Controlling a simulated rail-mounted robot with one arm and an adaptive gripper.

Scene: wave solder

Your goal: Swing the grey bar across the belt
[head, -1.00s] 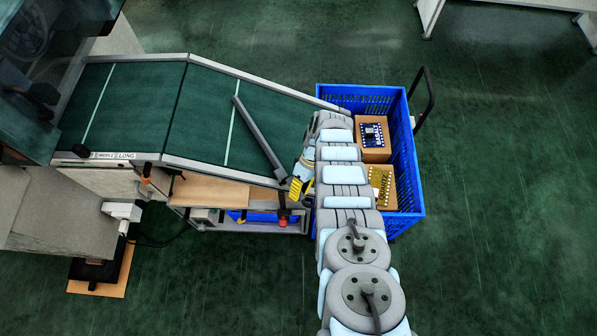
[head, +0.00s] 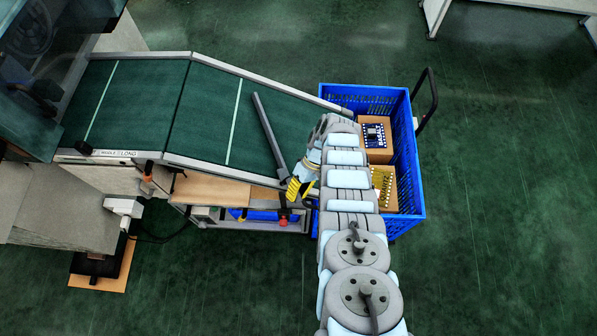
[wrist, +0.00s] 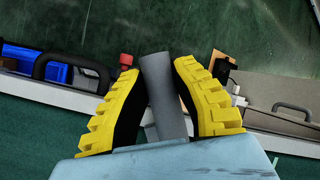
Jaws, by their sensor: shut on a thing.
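The grey bar (head: 268,130) lies at a slant over the green belt (head: 207,105) in the head view, its far end over the belt and its near end by the belt's near rail. My gripper (head: 294,188), with yellow fingers, is at that near end. In the wrist view the grey bar (wrist: 163,95) stands between the two yellow fingers of my gripper (wrist: 160,85), which are shut on it. My arm hides the right end of the belt in the head view.
A blue crate (head: 409,150) at the belt's right end holds boxes with circuit boards (head: 375,138). A red button (head: 283,224) sits below the near rail. A machine (head: 30,60) stands at the left end. Open green floor lies to the right.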

